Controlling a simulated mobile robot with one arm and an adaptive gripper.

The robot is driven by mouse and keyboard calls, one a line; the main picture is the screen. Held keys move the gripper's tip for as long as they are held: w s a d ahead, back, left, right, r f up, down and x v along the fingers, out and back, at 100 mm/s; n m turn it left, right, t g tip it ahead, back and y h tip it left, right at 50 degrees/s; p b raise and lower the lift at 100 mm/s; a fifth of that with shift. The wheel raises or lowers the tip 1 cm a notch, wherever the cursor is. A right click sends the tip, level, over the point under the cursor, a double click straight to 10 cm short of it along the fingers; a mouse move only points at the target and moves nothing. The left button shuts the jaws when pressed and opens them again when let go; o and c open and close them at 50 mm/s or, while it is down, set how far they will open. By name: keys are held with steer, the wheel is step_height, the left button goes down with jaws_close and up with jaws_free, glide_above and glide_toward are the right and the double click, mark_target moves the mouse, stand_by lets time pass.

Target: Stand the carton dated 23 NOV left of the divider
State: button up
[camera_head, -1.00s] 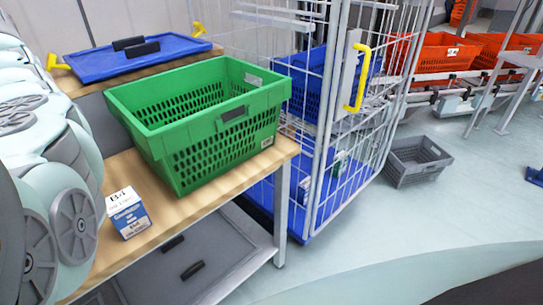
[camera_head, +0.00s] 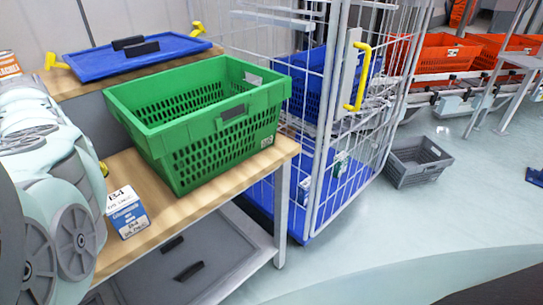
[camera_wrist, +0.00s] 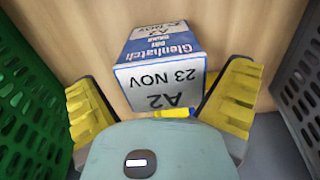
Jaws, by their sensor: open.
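The carton dated 23 NOV (camera_wrist: 160,62) is white and blue, marked Glenhatch and A2. It shows in the wrist view, on a pale wooden surface, its print upside down in the picture. My gripper (camera_wrist: 163,88) is open, with one yellow finger on each side of the carton's near end. I cannot tell whether the fingers touch it. In the head view my arm covers the left side; neither my gripper nor this carton can be made out there. I cannot make out a divider in either view.
A green crate (camera_head: 205,158) stands on the wooden bench, and at the left in the wrist view (camera_wrist: 32,95). A grey perforated wall (camera_wrist: 302,75) is at the right there. A blue-white B4 carton (camera_head: 127,212) stands near my arm. A blue lid (camera_head: 135,58) lies behind.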

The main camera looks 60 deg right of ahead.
steer(key=shift+a+f, duration=0.1)
steer(key=shift+f, duration=0.55)
steer(key=c, duration=1.2)
